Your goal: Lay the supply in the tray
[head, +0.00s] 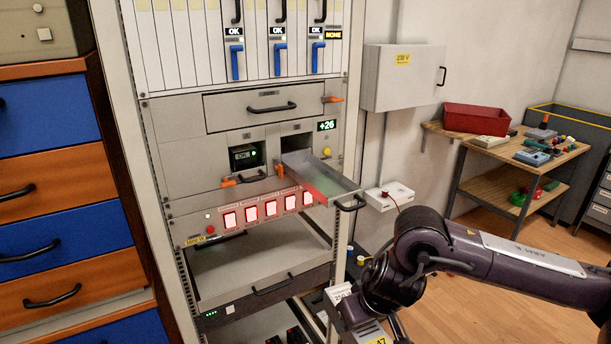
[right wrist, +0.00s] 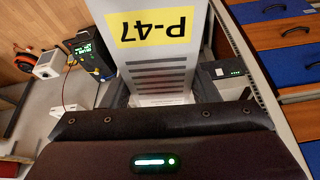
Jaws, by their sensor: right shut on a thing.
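My right gripper (head: 368,312) is low at the right of the rack. It is shut on the supply, a pale grey box (head: 372,334) with a yellow label ending in 47, cut off by the bottom edge in the head view. In the right wrist view the supply (right wrist: 160,80) fills the upper middle, with the label P-47 upside down and dark slots. A narrow metal tray (head: 335,182) with a black handle is pulled out of a rack bay; its visible floor is bare. The supply is below and apart from it. My left gripper is not in view.
Red-lit squares (head: 268,208) line the panel below the tray. A wide open shelf (head: 250,262) lies under it. A wall box (head: 402,78) and a bench (head: 500,150) stand right.

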